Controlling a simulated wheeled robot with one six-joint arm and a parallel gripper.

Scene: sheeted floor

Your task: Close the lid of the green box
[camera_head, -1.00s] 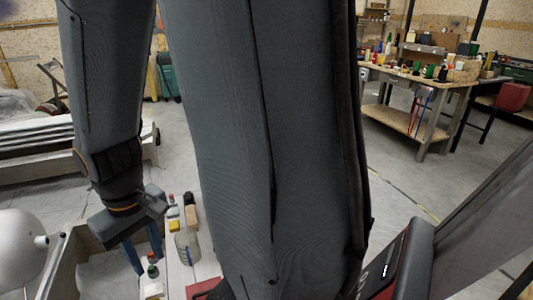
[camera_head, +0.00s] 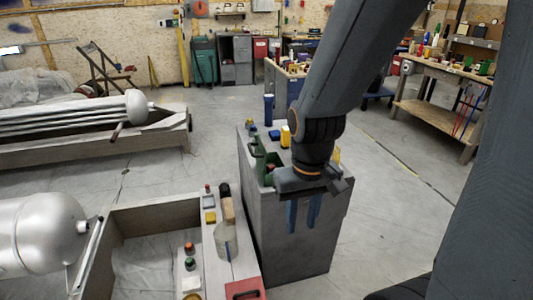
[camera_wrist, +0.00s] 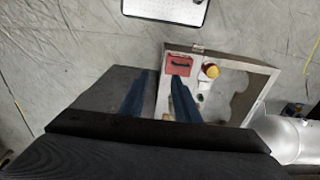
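A green box (camera_head: 262,162) stands on top of a grey cabinet (camera_head: 285,235), near its left edge in the head view. A green part stands up at its back left and looks like a raised lid. My arm and gripper hide part of its right side. My gripper (camera_head: 303,212) points down in front of the cabinet's near side, to the right of the box and nearer the camera. Its two blue fingers are apart with nothing visible between them. The wrist view shows the gripper (camera_wrist: 159,88) too, but I cannot make out the green box there.
A yellow item (camera_head: 285,136) and a blue cylinder (camera_head: 268,108) stand on the cabinet. A wooden bin (camera_head: 160,207) with a bottle (camera_head: 226,240) and a red box (camera_head: 245,289) on its ledge is at front left. A workbench (camera_head: 440,110) is at back right. Floor right of the cabinet is clear.

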